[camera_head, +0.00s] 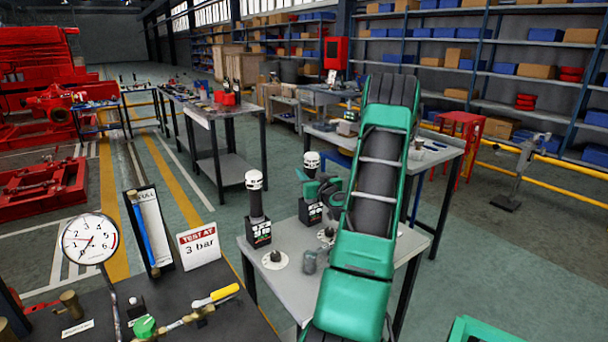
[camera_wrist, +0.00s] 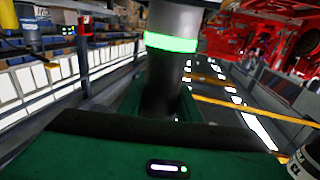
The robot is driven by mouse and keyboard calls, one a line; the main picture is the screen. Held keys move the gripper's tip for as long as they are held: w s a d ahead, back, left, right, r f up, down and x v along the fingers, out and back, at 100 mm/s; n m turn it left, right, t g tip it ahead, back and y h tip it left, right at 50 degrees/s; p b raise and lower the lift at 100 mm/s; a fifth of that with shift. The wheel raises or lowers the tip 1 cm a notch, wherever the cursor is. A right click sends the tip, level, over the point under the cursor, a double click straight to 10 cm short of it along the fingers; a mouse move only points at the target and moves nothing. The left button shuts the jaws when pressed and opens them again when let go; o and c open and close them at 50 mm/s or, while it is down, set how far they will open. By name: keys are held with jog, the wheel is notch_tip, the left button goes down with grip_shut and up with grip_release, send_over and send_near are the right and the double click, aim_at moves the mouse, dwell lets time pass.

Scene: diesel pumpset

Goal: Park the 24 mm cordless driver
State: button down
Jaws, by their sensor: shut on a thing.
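Two black drivers with white heads and block-like labelled bases stand upright at the back of the grey bench. The left driver (camera_head: 256,205) stands free. The right driver (camera_head: 312,160) has my green wrist and gripper (camera_head: 318,189) across its middle; its head shows above and its base below. My gripper is shut at this driver, but the jaws' contact is hidden. I cannot read which one is marked 24 mm. The wrist view shows mostly green housing and a grey post with a lit green ring; a black-and-white tool (camera_wrist: 304,162) is cut off at the lower right.
The grey bench (camera_head: 292,284) carries two pale discs with dark pegs (camera_head: 275,259) and a small grey cylinder (camera_head: 309,262). My arm hides its right part. A dark front bench holds a pressure gauge (camera_head: 90,239), a "TEST AT 3 bar" sign (camera_head: 199,246) and a yellow-handled tool (camera_head: 224,293).

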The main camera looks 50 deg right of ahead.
jog(key=shift+f, duration=0.45)
jog(key=c, duration=1.2)
grip_release()
jog(key=shift+v, duration=5.3)
